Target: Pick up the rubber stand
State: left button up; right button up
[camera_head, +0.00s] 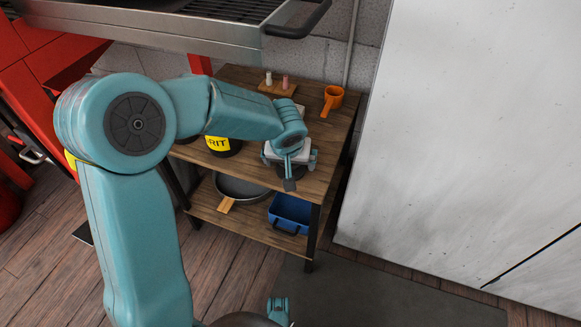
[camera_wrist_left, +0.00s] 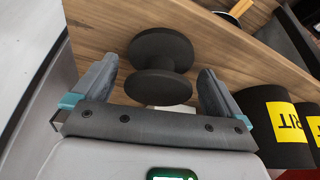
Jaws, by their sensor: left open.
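The rubber stand is the black spool-shaped piece (camera_wrist_left: 160,52) with two round flanges and a narrower waist, in the left wrist view. It is on the wooden shelf top (camera_wrist_left: 100,18). My left gripper (camera_wrist_left: 157,75) is open, with one finger on each side of the stand and a visible gap to each. The jaws are not closed on it. In the head view my left gripper (camera_head: 289,158) is over the shelf's upper board, and the arm and gripper hide most of the stand.
A black container with a yellow label (camera_head: 222,146) is left of the gripper and also shows in the wrist view (camera_wrist_left: 285,122). A pan (camera_head: 240,187) and blue bin (camera_head: 291,212) are on the lower shelf.

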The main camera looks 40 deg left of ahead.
pick_arm(q)
jog(key=shift+w+a+f, duration=0.1)
jog(key=shift+w+f, duration=0.1)
jog(key=shift+f, duration=0.3)
jog(key=shift+r, duration=0.1)
jog(key=c, duration=0.9)
jog(key=shift+c, duration=1)
jog(key=shift+r, duration=0.15)
